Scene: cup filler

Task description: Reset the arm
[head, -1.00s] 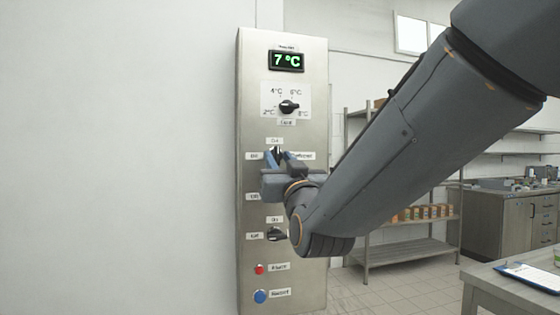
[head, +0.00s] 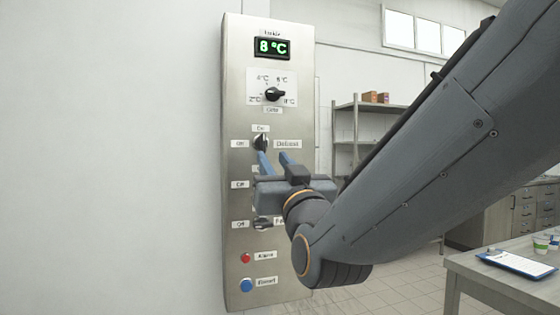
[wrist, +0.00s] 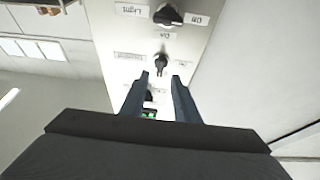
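My gripper (head: 272,157) is in front of the tall steel control panel (head: 232,100), its blue fingers apart with nothing between them. In the head view its tips are just below the black defrost knob (head: 262,142). In the wrist view my gripper (wrist: 160,77) shows its two fingers spread, with a black knob (wrist: 161,64) beyond the tips, seemingly not touched. The display (head: 273,48) reads 8 °C in green. My gripper hides part of the middle of the panel, including most of one knob row.
The temperature dial (head: 274,94) is above. A lower knob (head: 262,223), a red button (head: 245,258) and a blue button (head: 246,285) are below.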

